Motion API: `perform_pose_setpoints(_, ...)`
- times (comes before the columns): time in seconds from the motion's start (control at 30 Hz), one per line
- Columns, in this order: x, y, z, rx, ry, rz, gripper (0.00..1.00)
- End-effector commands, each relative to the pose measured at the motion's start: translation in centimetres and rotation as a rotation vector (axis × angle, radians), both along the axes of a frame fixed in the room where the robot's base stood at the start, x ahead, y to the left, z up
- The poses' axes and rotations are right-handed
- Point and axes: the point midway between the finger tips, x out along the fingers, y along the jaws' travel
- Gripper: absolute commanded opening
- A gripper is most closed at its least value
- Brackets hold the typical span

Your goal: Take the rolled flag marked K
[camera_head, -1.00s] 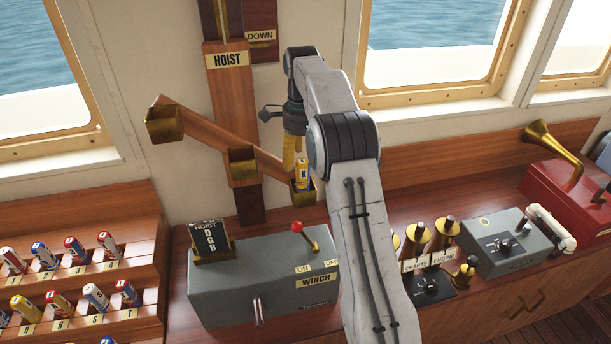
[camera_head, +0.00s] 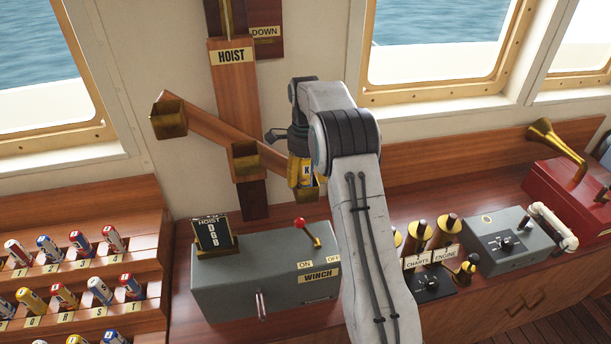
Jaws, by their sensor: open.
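The rolled flag marked K (camera_head: 307,173) stands upright in the right-hand brass cup (camera_head: 312,193) of the sloping hoist bar. Only part of the flag shows, with its K at the top. My gripper (camera_head: 299,173) is open and pointing down at the flag, with its yellow fingers beside it. The fingers and arm hide much of the flag, and I cannot tell whether they touch it.
Two more brass cups, at the left end (camera_head: 169,119) and middle (camera_head: 245,158) of the bar, look empty. Below stands a grey winch box (camera_head: 240,287) with a red-knobbed lever (camera_head: 308,231) and a HOIST board (camera_head: 214,234). A rack (camera_head: 150,248) of rolled flags is at left.

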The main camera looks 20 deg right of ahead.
Motion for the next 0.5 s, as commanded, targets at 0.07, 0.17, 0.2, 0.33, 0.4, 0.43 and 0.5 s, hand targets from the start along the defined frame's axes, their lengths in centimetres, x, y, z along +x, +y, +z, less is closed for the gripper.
perform_pose_setpoints(0.07,0.00,0.00,-0.01,0.000,0.000,0.000,0.65)
perform_pose_setpoints(0.17,0.00,0.00,0.01,0.000,0.000,0.000,0.63)
perform_pose_setpoints(0.2,-0.01,0.00,0.01,0.000,0.000,0.000,0.60)
perform_pose_setpoints(0.33,0.00,0.00,0.02,0.000,0.000,0.000,0.48)
perform_pose_setpoints(0.4,0.00,0.00,0.03,0.000,0.000,0.000,0.42)
perform_pose_setpoints(0.43,0.00,0.00,0.03,0.000,0.000,0.000,0.39)
perform_pose_setpoints(0.5,0.00,0.00,0.04,0.000,0.000,0.000,0.33)
